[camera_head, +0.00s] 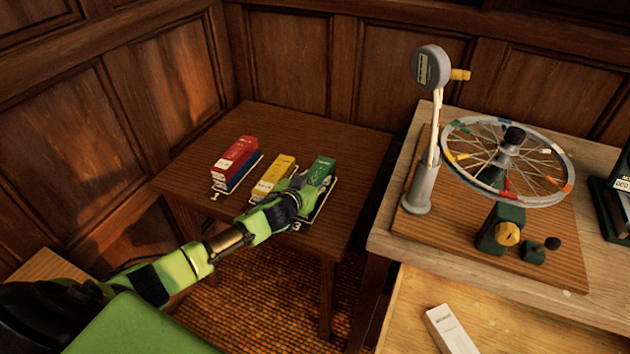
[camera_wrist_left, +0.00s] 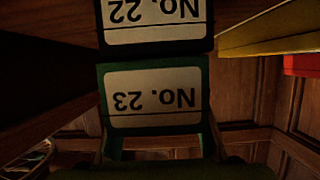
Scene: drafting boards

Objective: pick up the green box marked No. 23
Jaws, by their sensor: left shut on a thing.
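The green box marked No. 23 (camera_head: 321,171) is at the spot numbered 3 on the small dark table, at the right end of a row. My left gripper (camera_head: 306,187) is shut on this green box and hides part of it. In the left wrist view the green box (camera_wrist_left: 152,96) fills the middle, its label upside down. A dark box marked No. 22 (camera_wrist_left: 155,22) shows right against it, at the top of that picture. I cannot tell whether the two touch. My right gripper is not in view.
On the dark table (camera_head: 272,127) stand a yellow box (camera_head: 275,174) close left of my gripper and a red box (camera_head: 236,153) on a blue one. A wooden bench at right holds a spoked wheel (camera_head: 507,160) and a grey post instrument (camera_head: 431,66). Panelled walls stand behind.

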